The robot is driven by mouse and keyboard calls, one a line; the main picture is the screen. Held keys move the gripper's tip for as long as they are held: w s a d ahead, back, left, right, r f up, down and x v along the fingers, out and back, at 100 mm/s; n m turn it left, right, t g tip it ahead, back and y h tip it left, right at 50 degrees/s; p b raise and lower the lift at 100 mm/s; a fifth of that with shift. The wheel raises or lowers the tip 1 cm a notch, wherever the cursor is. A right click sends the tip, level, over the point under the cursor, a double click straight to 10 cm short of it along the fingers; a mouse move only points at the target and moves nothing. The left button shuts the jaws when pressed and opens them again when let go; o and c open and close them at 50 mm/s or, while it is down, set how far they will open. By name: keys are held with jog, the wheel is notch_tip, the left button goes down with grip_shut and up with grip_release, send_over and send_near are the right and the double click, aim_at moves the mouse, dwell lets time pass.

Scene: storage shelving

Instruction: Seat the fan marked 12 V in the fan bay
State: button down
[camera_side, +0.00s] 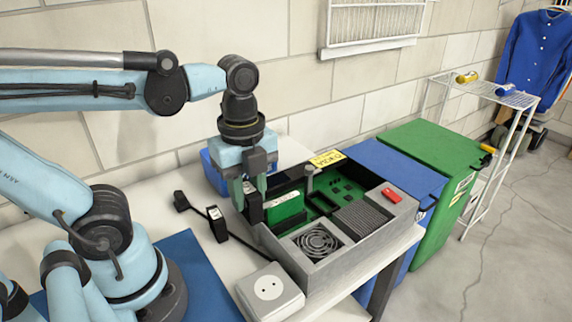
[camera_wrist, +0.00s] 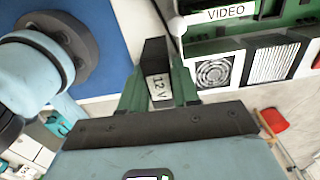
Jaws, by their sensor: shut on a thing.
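The fan marked 12 V (camera_wrist: 159,87) is a dark block with a white label. It sits between the green fingers of my gripper (camera_wrist: 157,92), which is shut on it. In the side view my gripper (camera_side: 252,190) points down and holds the dark fan (camera_side: 255,211) at the left end of the open grey case (camera_side: 345,255). I cannot tell whether the fan touches the case. A round fan grille (camera_side: 317,241) shows at the case's near side, and also in the wrist view (camera_wrist: 213,72). I cannot make out for sure which opening is the fan bay.
A card labelled VIDEO (camera_wrist: 230,14) rises inside the case. A blue bin (camera_side: 213,173) is behind.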

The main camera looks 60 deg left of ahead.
jog(key=w+d, duration=0.3)
jog(key=w, duration=0.4)
jog(key=w+d, duration=0.4)
jog(key=w, duration=0.4)
jog(key=w+a+f, duration=0.2)
jog(key=a, duration=0.1)
jog(key=w+a+f, duration=0.1)
jog(key=a+f, duration=0.1)
jog(key=a, duration=0.1)
jog(key=w+a+f, duration=0.2)
jog(key=a+f, duration=0.1)
jog(key=a, duration=0.1)
jog(key=shift+w+a, duration=0.1)
jog(key=shift+w, duration=0.2)
jog(key=shift+f, duration=2)
jog(key=shift+f, duration=0.1)
jog(key=c, duration=1.3)
grip_release()
jog(key=shift+f, duration=0.1)
jog(key=o, duration=0.5)
